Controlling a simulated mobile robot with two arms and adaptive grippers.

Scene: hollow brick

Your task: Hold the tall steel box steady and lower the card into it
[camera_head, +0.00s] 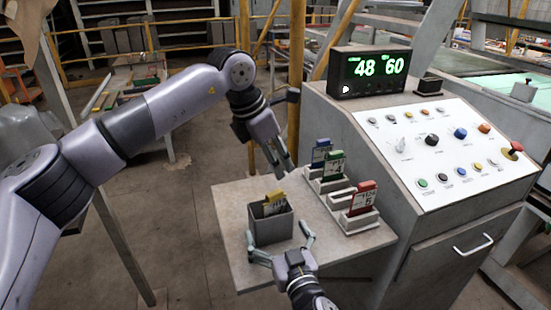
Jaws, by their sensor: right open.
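The tall steel box (272,229) is an open grey bin standing upright on the small side table. A yellow-topped card (274,203) stands inside it, its top above the rim. A blue card (321,151), a green card (333,166) and a red card (362,198) stand in a light grey slotted rack (336,187). My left gripper (284,171) points down above the table, behind the box and left of the rack; I see no card in it, and its finger gap is unclear. My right gripper (279,238) is open at the box's near side, fingers spread; contact is unclear.
The side table (237,238) has bare room left of the box. A control console (438,150) with buttons, knobs and a display (369,72) reading 48 and 60 stands right of the rack. A yellow post (295,100) rises behind my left gripper.

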